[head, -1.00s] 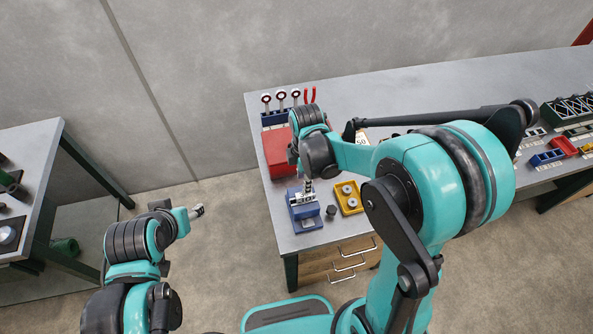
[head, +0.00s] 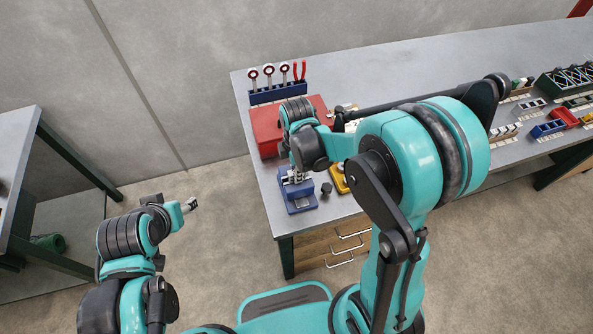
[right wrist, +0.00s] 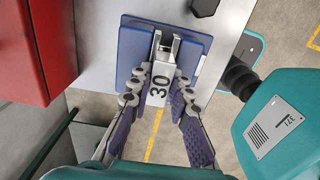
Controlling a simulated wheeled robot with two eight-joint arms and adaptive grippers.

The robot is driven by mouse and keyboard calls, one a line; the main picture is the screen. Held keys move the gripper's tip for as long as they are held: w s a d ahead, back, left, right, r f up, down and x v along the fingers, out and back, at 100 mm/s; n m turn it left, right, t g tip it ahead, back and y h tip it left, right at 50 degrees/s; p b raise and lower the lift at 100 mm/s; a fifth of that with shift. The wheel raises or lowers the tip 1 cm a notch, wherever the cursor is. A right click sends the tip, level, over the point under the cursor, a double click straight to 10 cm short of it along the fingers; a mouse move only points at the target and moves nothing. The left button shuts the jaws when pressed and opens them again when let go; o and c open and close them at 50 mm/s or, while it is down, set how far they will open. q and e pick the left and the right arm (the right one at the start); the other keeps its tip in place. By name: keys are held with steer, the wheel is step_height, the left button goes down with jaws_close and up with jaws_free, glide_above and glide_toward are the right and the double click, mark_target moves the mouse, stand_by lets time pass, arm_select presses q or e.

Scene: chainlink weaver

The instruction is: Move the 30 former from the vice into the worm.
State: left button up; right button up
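The 30 former (right wrist: 160,84) is a pale block with a black "30" on it. In the right wrist view it stands in the blue vice (right wrist: 133,45), between my right fingers. My right gripper (right wrist: 161,84) is open around it, one finger on each side, tips very close to it. Whether they touch is hard to tell. In the head view my right gripper (head: 298,172) is over the vice (head: 301,204) at the bench's near-left corner, largely hidden by my wrist. My left gripper (head: 190,204) hangs over the floor, too small to read. I cannot make out the worm.
A red box (head: 267,133) stands behind the vice, a tool rack (head: 278,94) beyond it. A dark knob-like piece (head: 326,189) and a yellow tray (head: 339,180) are right of the vice. Another bench (head: 18,140) stands at the left, with open floor between.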

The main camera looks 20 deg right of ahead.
jaws_close()
steer(key=shift+r, duration=0.15)
step_height(320, 180, up, 8)
steer(key=p, duration=0.6)
steer(key=shift+r, duration=0.1)
